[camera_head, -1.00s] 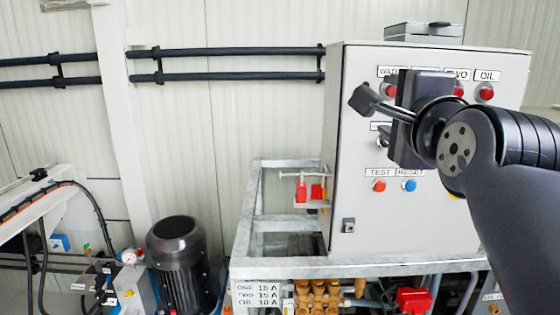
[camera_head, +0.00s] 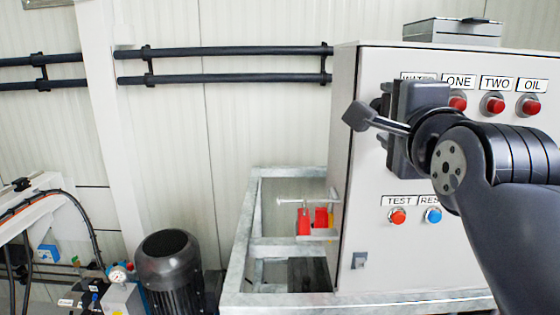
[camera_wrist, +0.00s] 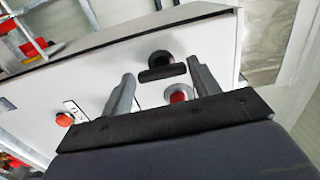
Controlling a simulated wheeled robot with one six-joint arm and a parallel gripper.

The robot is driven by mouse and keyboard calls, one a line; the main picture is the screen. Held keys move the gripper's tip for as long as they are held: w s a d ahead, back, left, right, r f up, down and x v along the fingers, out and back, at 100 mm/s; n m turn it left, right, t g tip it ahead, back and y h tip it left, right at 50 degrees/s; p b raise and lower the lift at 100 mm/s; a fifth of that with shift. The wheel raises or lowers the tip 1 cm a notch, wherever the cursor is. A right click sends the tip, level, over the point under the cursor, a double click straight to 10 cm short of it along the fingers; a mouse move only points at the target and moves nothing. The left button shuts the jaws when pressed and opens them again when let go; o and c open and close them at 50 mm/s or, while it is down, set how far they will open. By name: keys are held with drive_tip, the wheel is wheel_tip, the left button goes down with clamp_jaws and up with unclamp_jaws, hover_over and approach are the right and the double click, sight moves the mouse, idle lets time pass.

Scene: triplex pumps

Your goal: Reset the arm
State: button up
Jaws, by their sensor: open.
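My arm reaches in from the right in the head view. My gripper (camera_head: 362,116) is in front of the grey control cabinet (camera_head: 400,260), near its upper left part. In the wrist view the two fingers of my gripper (camera_wrist: 160,68) stand apart with nothing held between them. Beyond them on the cabinet face are a black knob (camera_wrist: 160,72) and a red lamp (camera_wrist: 178,95). A gap seems to separate the fingers from the panel, but I cannot tell how wide it is.
The cabinet carries red lamps (camera_head: 492,104), a red TEST button (camera_head: 397,217) and a blue button (camera_head: 433,215). A galvanised frame (camera_head: 250,240) with red handles (camera_head: 304,220) stands left of it. A dark motor (camera_head: 170,270) is lower left. Pipes (camera_head: 230,51) run along the wall.

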drive_tip(key=shift+s+r+n, duration=0.3)
drive_tip(key=shift+s+n, duration=0.3)
drive_tip(key=shift+s, duration=0.05)
drive_tip(key=n+p, duration=0.1)
drive_tip(key=n, duration=0.2)
drive_tip(key=shift+w, duration=0.15)
drive_tip(key=n+p, duration=0.2)
drive_tip(key=n, duration=0.2)
drive_tip(key=shift+r+n, duration=0.1)
drive_tip(key=shift+n, duration=0.3)
drive_tip(key=n+p, duration=0.3)
drive_tip(key=n, duration=0.2)
drive_tip(key=shift+a+n+p, duration=0.15)
drive_tip(key=shift+n+p, duration=0.15)
drive_tip(key=shift+p, duration=0.05)
drive_tip(key=shift+n+p, duration=0.9)
drive_tip(key=shift+n, duration=0.6)
drive_tip(key=shift+f, duration=0.2)
